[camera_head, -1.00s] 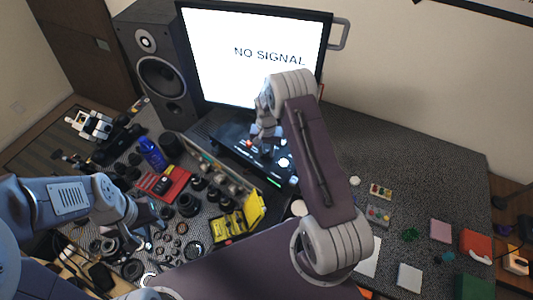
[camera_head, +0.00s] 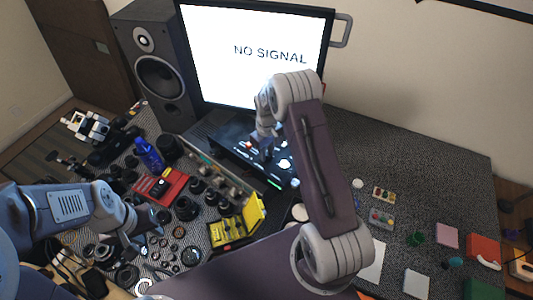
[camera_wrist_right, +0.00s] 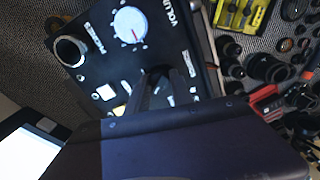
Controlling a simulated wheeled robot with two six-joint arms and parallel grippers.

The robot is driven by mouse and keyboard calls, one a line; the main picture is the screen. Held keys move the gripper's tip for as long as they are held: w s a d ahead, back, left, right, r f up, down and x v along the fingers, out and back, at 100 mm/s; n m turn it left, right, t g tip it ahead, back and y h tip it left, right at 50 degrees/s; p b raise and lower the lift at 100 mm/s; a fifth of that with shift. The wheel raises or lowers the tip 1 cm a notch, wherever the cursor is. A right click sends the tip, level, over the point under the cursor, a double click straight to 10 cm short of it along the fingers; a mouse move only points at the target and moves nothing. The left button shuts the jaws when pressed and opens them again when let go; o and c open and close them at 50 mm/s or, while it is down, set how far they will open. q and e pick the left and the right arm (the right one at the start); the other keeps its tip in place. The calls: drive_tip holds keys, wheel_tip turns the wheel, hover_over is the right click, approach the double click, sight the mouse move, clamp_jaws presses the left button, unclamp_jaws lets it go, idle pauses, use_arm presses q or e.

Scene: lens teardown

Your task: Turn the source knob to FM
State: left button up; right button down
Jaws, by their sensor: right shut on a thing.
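The black receiver (camera_head: 228,142) lies below the monitor, its front panel facing up in the right wrist view (camera_wrist_right: 90,55). That panel carries a white volume knob (camera_wrist_right: 130,24) with a red mark and a round phones socket (camera_wrist_right: 70,50). My right gripper (camera_head: 264,150) is down at the panel; its dark fingers also show in the wrist view (camera_wrist_right: 162,88). It is shut on a small dark knob, which I take as the source knob; the fingers mostly hide it. I cannot read its pointer or the FM label. My left gripper (camera_head: 140,240) hangs over lens parts at the left, apart from the receiver.
The monitor (camera_head: 255,50) reads "NO SIGNAL" behind the receiver, with a black speaker (camera_head: 160,70) to its left. Lens parts, a red tray (camera_head: 168,186) and a yellow case (camera_head: 238,224) crowd the left. The table's right has small boxes and open patches.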

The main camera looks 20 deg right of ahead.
sight(267, 153)
drive_tip(key=shift+w+r+n, duration=0.15)
drive_tip(key=shift+n, duration=0.35)
idle(0.3)
drive_tip(key=c, duration=1.2)
unclamp_jaws()
drive_tip(key=shift+c, duration=0.2)
drive_tip(key=shift+o, duration=0.6)
drive_tip(key=shift+r+b, duration=0.4)
drive_tip(key=shift+b, duration=0.05)
drive_tip(key=r+b, duration=0.1)
drive_tip(key=r, duration=0.7)
drive_tip(key=shift+s+r+b, duration=0.15)
drive_tip(key=shift+s+b, duration=0.05)
drive_tip(key=shift+b, duration=0.2)
